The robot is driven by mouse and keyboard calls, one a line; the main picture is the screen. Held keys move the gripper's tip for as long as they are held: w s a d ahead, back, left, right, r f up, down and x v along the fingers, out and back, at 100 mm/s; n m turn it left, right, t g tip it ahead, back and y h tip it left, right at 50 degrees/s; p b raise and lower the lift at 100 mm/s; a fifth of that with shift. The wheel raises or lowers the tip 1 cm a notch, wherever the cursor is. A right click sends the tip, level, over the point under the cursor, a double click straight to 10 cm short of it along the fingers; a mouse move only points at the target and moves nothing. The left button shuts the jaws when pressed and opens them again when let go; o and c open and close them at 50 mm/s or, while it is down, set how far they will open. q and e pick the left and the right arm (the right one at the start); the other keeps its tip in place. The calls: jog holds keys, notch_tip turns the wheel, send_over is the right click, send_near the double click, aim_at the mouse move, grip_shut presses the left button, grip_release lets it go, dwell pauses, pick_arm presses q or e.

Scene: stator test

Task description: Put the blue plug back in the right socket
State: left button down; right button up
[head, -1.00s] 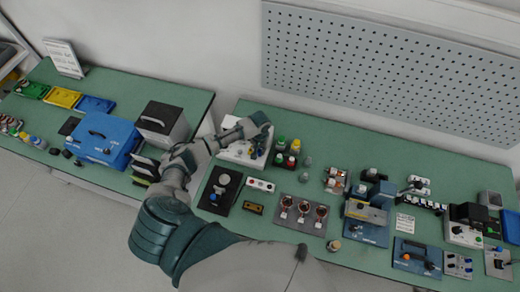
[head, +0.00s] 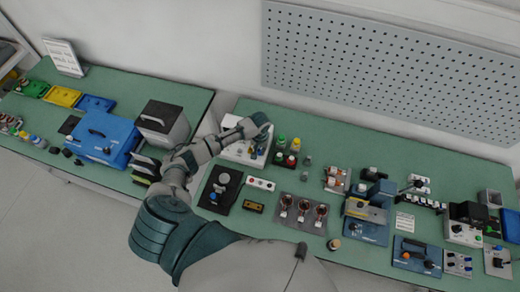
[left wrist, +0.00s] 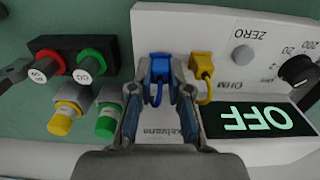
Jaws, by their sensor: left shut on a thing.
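The blue plug (left wrist: 160,69) is between the fingertips of my left gripper (left wrist: 160,92), which is shut on it. In the head view my left gripper (head: 262,133) reaches over the white meter (head: 236,153). My right gripper is not in view.
In the left wrist view, red (left wrist: 48,65) and green (left wrist: 91,64) capped parts sit in a black block left of the meter, with yellow (left wrist: 65,114) and green (left wrist: 107,119) caps below. The meter's dark display (left wrist: 258,119) reads OFF. Other benches' devices stand farther off.

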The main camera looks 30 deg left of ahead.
pick_arm(q)
jog(key=shift+f, duration=0.3)
jog(key=c, duration=1)
grip_release()
jog(key=shift+r, duration=0.1)
notch_tip(320, 180, up, 12)
jog(key=shift+a+f, duration=0.1)
jog(key=shift+f, duration=0.05)
